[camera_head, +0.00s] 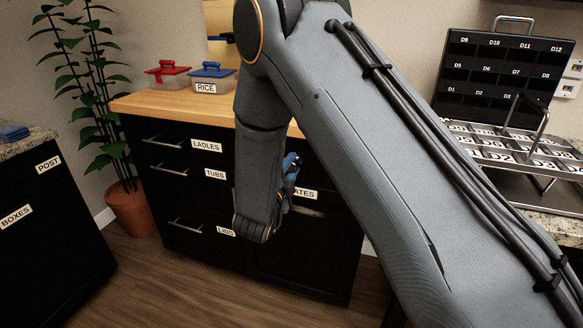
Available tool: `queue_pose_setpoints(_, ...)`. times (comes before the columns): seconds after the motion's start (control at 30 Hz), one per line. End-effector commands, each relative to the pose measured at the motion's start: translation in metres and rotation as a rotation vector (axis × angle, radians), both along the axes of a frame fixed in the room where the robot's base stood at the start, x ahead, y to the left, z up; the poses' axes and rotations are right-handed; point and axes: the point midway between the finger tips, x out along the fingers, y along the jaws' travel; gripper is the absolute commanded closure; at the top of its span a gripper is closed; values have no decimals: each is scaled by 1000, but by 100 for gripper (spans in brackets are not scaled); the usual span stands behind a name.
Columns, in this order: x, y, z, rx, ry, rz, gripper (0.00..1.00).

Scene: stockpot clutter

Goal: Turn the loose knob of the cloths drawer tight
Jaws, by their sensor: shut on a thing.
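My gripper (288,182) is partly in view, at the end of my arm in front of the right side of the black cabinet (200,160). My wrist and forearm cover much of it. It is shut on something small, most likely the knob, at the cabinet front. Its fingertips and the knob itself are hidden. I see no label reading CLOTHS; the upper right part of the cabinet front is behind my arm. A label ending in "ATES" (305,194) shows just right of my gripper, with a handle (308,211) below it.
Drawers labelled LADLES (206,146), TUBS (215,174) and LIDS (226,232) are shut at left. A red-lidded box (168,74) and a blue-lidded RICE box (212,78) stand on the wooden top. A potted plant (130,207) stands left, a rack of labelled compartments (505,78) right.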

Motion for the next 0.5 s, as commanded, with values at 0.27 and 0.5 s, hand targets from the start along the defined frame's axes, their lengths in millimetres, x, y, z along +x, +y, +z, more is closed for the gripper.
queue_pose_setpoints(0.27,1,1,1,12,-6,1,98)
queue_pose_setpoints(0.5,2,1,0,174,-66,2,98)
